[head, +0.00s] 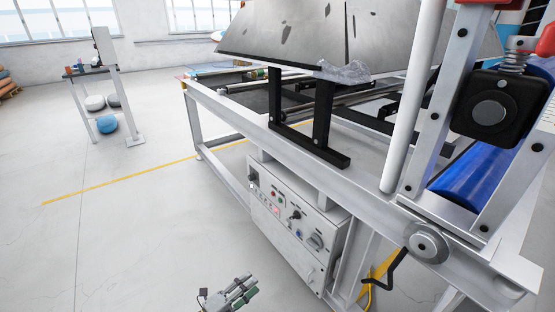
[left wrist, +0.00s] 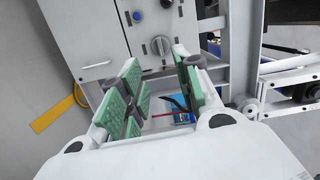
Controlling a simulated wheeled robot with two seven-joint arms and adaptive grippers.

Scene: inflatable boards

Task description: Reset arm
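My left gripper (head: 230,296) is at the bottom edge of the head view, low over the floor and left of the machine's control box. In the left wrist view my left gripper (left wrist: 163,92) shows its green finger pads standing apart, with nothing held between them. The front of the control box (left wrist: 95,35), with its knob and buttons, lies beyond the fingers in that view. My right gripper is in neither view.
A large metal machine frame (head: 225,112) with a control box (head: 295,225) fills the right side. A crank handle (head: 385,275) sticks out low. A small stand (head: 130,138) with round objects is at the far left. The floor (head: 130,235) at left is open.

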